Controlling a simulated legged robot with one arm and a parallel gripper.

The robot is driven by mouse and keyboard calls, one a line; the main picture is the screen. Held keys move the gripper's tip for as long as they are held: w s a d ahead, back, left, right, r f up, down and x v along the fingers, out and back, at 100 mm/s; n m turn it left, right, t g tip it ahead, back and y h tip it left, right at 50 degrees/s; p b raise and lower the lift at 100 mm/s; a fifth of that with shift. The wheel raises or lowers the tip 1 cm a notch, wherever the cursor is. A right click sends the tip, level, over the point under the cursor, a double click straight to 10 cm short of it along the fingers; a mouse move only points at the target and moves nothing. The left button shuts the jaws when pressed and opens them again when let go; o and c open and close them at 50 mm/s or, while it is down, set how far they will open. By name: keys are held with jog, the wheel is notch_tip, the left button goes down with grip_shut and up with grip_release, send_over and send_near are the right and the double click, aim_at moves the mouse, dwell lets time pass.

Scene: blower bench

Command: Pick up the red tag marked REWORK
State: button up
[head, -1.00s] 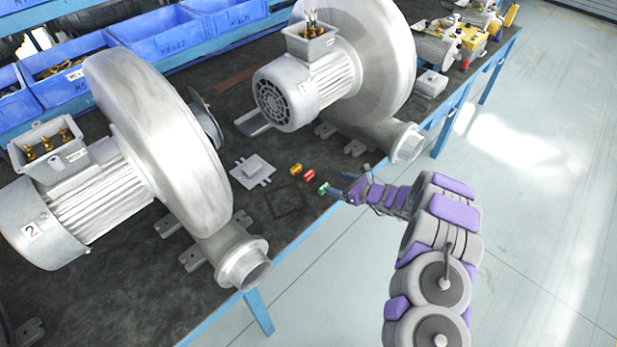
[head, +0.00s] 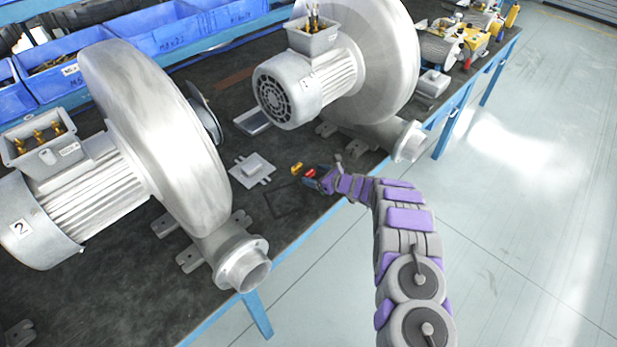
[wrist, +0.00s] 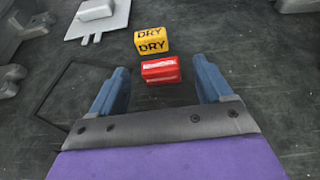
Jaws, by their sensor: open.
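The red tag (wrist: 160,70) lies on the dark bench top, between and just beyond my open fingertips in the wrist view. White lettering shows on it but is too small to read. In the head view the red tag (head: 310,173) sits right at the tip of my gripper (head: 318,181), partly covered by it. In the wrist view my gripper (wrist: 160,88) has its two blue fingers apart, one on each side, with nothing held. A yellow tag marked DRY (wrist: 151,41) lies just behind the red tag. The green tag is hidden in the head view.
Blower 2 (head: 160,115) stands to the left and another blower (head: 375,60) stands behind to the right. A light grey plate (head: 251,170) lies left of the tags. Blue bins (head: 150,32) line the back. The bench's front edge runs under my arm.

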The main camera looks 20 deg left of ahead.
jog(key=shift+d, duration=0.1)
jog(key=shift+a+f, duration=0.1)
jog(key=shift+a, duration=0.15)
jog(key=c, duration=0.7)
jog(key=shift+d, duration=0.1)
jog(key=c, duration=0.4)
